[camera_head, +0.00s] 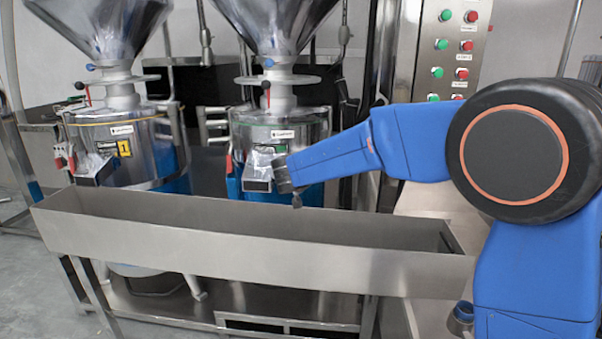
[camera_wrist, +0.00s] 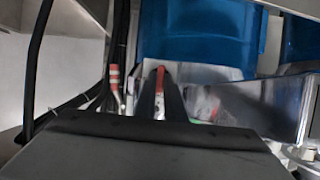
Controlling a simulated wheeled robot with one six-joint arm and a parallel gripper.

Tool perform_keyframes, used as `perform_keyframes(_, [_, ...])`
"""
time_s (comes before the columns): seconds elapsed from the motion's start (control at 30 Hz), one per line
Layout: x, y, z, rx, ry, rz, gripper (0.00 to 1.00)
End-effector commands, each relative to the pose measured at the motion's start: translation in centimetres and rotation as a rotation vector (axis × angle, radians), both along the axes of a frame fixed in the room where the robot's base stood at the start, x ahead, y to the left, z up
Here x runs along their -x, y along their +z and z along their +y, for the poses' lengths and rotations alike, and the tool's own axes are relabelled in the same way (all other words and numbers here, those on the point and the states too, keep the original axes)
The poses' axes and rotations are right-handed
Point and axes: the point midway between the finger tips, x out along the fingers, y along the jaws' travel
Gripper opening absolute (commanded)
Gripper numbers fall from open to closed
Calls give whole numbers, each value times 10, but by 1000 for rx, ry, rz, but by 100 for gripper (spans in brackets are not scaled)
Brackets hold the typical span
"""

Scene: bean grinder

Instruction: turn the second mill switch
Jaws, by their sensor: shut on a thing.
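The second mill (camera_head: 279,130) stands in the middle of the head view, with a steel drum, a blue lower part and a funnel above. My gripper (camera_head: 288,178) reaches in from the right to the front of this mill, beside its outlet. In the wrist view my gripper (camera_wrist: 160,92) has its two dark fingers close together around a slim red-tipped lever (camera_wrist: 161,76), which I take to be the switch. The fingers hide most of the lever. Its contact with the fingers is hidden in the head view. A red-and-white handle (camera_wrist: 115,84) stands left of the fingers, apart from them.
The first mill (camera_head: 123,145), labelled 1, stands at the left with its own red levers. A long steel trough (camera_head: 240,248) runs in front of both mills, below my arm. A panel with green and red buttons (camera_head: 453,45) is at the upper right. Black cables (camera_wrist: 82,100) hang left of my fingers.

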Motion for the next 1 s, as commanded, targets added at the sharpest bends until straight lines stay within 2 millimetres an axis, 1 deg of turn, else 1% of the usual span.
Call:
perform_keyframes(0.23, [0,0,1,44,0,1,0])
perform_keyframes(0.63, [0,0,0,50,0,1,0])
perform_keyframes(0.67, [0,0,0,50,0,1,16])
perform_keyframes(0.7, [0,0,0,49,0,1,26])
perform_keyframes(0.73, [0,0,0,49,0,1,28])
perform_keyframes(1.0, [0,0,1,49,0,1,28])
